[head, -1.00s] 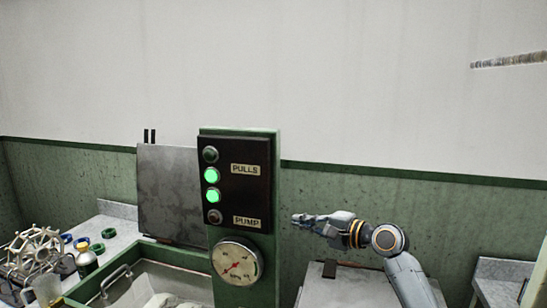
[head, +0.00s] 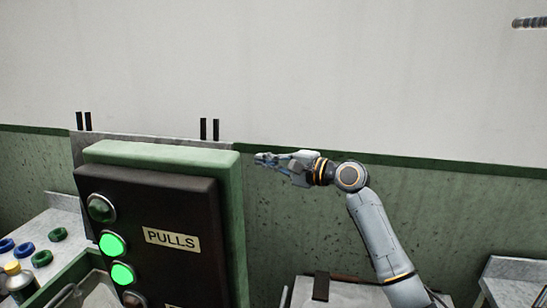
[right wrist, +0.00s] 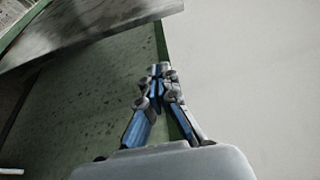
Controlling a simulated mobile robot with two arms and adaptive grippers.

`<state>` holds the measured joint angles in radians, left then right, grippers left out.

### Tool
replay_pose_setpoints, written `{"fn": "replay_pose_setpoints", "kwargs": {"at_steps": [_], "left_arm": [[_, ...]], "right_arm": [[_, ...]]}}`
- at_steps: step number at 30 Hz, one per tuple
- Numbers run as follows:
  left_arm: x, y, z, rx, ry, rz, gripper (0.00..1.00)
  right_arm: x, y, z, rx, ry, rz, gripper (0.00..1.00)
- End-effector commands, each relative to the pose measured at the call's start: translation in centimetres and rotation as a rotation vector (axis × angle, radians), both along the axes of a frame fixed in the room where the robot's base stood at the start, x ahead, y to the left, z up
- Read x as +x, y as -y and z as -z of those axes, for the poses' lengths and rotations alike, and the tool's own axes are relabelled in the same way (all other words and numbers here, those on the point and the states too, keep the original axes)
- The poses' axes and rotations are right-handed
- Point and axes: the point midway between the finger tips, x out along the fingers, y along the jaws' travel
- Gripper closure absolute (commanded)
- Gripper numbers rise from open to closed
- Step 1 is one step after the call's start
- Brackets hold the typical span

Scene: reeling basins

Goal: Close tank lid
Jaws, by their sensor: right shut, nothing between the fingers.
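The tank lid (head: 83,150) is a grey metal plate standing upright behind the control panel. The panel hides most of it, so only its top strip and left edge show. In the right wrist view a grey plate (right wrist: 95,35), apparently this lid, crosses the upper left. The open tank's green rim (head: 75,272) shows at lower left. My right gripper (head: 262,158) is shut and empty, pointing left near the height of the lid's top edge, to the right of the panel. Its fingertips (right wrist: 158,72) look apart from the plate. My left gripper is out of view.
The control panel (head: 150,225) with lit green lamps stands large in front of the lid. A side table (head: 50,225) at left holds green and blue rings (head: 42,258) and a bottle (head: 19,282). A grey-topped unit (head: 350,292) stands below my right arm.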

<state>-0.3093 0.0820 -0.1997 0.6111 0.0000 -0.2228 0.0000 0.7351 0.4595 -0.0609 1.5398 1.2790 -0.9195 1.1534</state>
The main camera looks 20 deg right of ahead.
Motion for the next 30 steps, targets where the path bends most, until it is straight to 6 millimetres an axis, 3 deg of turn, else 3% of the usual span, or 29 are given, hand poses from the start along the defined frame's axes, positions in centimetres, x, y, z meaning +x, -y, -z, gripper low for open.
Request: {"fn": "replay_pose_setpoints", "kwargs": {"at_steps": [9, 18, 30], "left_arm": [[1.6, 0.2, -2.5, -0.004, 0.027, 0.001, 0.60], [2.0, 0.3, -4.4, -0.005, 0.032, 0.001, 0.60], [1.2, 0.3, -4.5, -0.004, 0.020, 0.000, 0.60]], "right_arm": [[4.3, -3.5, 0.0, 0.000, -0.001, 0.000, 1.00], [1.5, -5.1, -0.4, -0.002, -0.001, 0.000, 1.00], [0.9, -5.4, -0.3, -0.001, -0.001, 0.001, 1.00]]}}
